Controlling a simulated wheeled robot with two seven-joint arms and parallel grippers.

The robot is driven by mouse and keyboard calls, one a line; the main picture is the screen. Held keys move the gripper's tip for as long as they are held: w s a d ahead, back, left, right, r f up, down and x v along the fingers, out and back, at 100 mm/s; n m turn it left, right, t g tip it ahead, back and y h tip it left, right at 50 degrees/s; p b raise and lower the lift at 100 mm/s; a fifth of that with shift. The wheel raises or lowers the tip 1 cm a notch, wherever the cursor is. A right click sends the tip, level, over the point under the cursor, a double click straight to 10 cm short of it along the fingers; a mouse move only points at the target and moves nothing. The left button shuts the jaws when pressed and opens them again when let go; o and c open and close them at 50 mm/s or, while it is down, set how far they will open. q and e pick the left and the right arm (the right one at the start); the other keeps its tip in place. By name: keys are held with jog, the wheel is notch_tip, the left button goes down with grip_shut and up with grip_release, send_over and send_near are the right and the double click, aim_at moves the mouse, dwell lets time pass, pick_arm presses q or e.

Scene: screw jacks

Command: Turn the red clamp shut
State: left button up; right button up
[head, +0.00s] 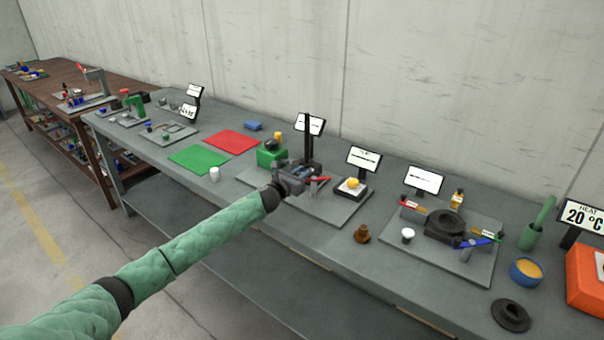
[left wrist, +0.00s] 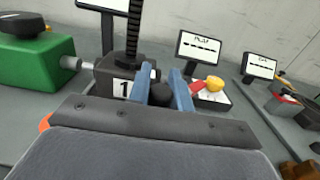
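A red handle (head: 319,180) shows beside my left gripper at the dark post station; I take it for the red clamp. In the left wrist view a red piece (left wrist: 197,86) shows just beyond the right finger, partly hidden by it. My left gripper (head: 297,184) is at the station's dark block, marked 1 (left wrist: 122,88). Its two blue fingers (left wrist: 161,77) stand apart, with a dark rounded knob (left wrist: 160,93) showing between them. I cannot tell whether they touch it. My right gripper is not in view.
A green box (head: 271,156) stands left of the post (head: 308,138). A small scale with a yellow item (head: 352,183) is at right. Further right, a plate (head: 397,240) carries a black round part with red and blue bars.

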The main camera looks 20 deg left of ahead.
pick_arm(q)
grip_shut()
